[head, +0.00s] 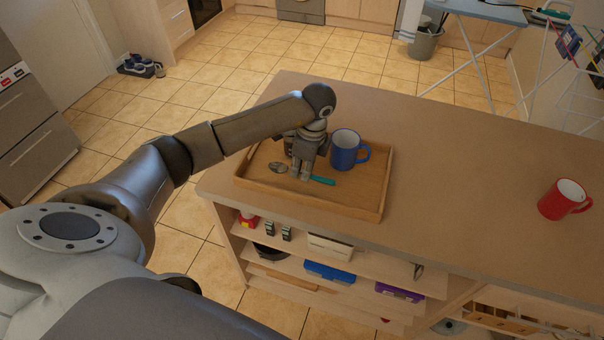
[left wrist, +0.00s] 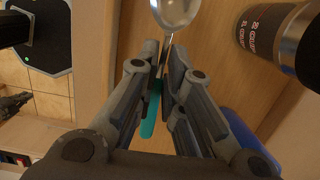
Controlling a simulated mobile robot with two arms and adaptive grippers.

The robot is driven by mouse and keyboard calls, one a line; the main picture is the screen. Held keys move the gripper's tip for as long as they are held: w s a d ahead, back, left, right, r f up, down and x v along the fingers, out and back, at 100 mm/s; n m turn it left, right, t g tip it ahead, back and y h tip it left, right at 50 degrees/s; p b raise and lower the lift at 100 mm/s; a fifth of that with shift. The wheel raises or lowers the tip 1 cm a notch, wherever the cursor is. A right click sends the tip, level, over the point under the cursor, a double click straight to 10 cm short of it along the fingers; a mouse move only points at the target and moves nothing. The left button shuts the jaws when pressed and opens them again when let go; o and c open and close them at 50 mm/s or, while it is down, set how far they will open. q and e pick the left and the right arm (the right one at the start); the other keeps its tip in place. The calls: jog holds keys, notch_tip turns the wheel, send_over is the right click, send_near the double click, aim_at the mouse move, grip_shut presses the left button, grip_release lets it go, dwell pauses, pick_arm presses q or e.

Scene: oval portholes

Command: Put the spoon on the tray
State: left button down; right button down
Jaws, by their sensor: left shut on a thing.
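The spoon has a silver bowl (head: 279,168) and a teal handle (head: 322,180). It is within the outline of the wooden tray (head: 383,190) on the counter, but I cannot tell whether it touches the tray floor. My left gripper (head: 303,173) points down over the tray and is shut on the middle of the spoon. In the left wrist view the fingers (left wrist: 165,70) close around the spoon's neck, with the bowl (left wrist: 177,12) beyond them and the teal handle (left wrist: 152,108) below. My right gripper is not in view.
A blue mug (head: 345,152) stands in the tray, right of my left gripper. A dark cup with printed text (left wrist: 278,38) is near the spoon in the left wrist view. A red mug (head: 565,200) stands far right. The counter between tray and red mug is clear.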

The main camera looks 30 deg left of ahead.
aim_at(302, 184)
pick_arm(q)
notch_tip(302, 184, down, 2)
jog(key=shift+f, duration=0.6)
jog(key=shift+f, duration=0.1)
jog(key=c, duration=1.5)
grip_release()
jog(key=shift+c, duration=0.2)
jog(key=shift+w+r, duration=0.1)
jog(key=shift+r, duration=0.25)
notch_tip(302, 184, up, 11)
jog(key=d+b, duration=0.1)
jog(key=b, duration=0.1)
jog(key=shift+w+d+r, duration=0.15)
jog(key=shift+d+r, duration=0.05)
jog(key=shift+d, duration=0.15)
